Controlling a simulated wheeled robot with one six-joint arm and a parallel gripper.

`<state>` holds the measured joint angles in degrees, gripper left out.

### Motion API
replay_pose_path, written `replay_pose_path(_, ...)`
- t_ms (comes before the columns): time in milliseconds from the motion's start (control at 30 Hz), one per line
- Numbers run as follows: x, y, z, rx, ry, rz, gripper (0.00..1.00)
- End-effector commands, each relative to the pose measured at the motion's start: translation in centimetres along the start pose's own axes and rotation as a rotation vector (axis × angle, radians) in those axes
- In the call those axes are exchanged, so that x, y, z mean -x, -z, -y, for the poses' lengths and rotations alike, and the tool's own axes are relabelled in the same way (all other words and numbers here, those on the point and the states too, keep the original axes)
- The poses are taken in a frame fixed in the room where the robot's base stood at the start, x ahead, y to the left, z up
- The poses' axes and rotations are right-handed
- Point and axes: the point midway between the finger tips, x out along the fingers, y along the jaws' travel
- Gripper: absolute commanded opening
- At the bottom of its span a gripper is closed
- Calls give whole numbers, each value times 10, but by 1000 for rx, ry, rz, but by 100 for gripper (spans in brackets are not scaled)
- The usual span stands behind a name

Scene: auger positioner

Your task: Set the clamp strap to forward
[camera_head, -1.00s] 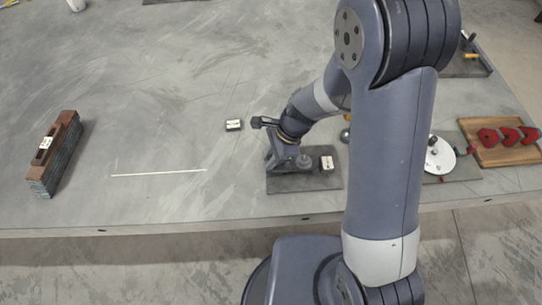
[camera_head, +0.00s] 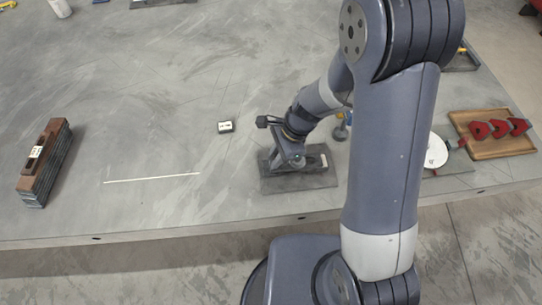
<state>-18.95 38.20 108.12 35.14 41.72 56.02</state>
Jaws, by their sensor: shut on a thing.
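A dark fixture plate (camera_head: 302,182) lies near the front edge of the table, with a small pale label (camera_head: 323,160) at its right side. My gripper (camera_head: 293,163) points down over the middle of this plate, shut on a small part of the fixture that I take to be the clamp strap. My gripper and wrist hide most of that part, so its exact direction cannot be told.
A small block with a white label (camera_head: 226,127) lies behind and left of the plate. A brown-topped stack (camera_head: 43,165) stands far left. At right are a white disc (camera_head: 436,152) and a wooden tray (camera_head: 490,150) with red pieces. The table's left middle is mostly clear.

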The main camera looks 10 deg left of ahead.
Motion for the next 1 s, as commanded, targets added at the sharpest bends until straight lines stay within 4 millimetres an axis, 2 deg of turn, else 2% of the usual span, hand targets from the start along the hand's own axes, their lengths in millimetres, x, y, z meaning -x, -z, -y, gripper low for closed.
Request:
replay_pose_path(67, 1, 2, 0, 0, 2, -5, 0)
replay_pose_path(100, 1, 2, 0, 0, 2, -5, 19)
replay_pose_path(367, 0, 2, 0, 0, 1, -4, 40)
replay_pose_path(667, 4, 1, 0, 1, 1, -3, 40)
replay_pose_path(767, 15, 1, 1, 2, 5, -3, 40)
replay_pose_path(1000, 60, 2, 1, -1, 7, -4, 40)
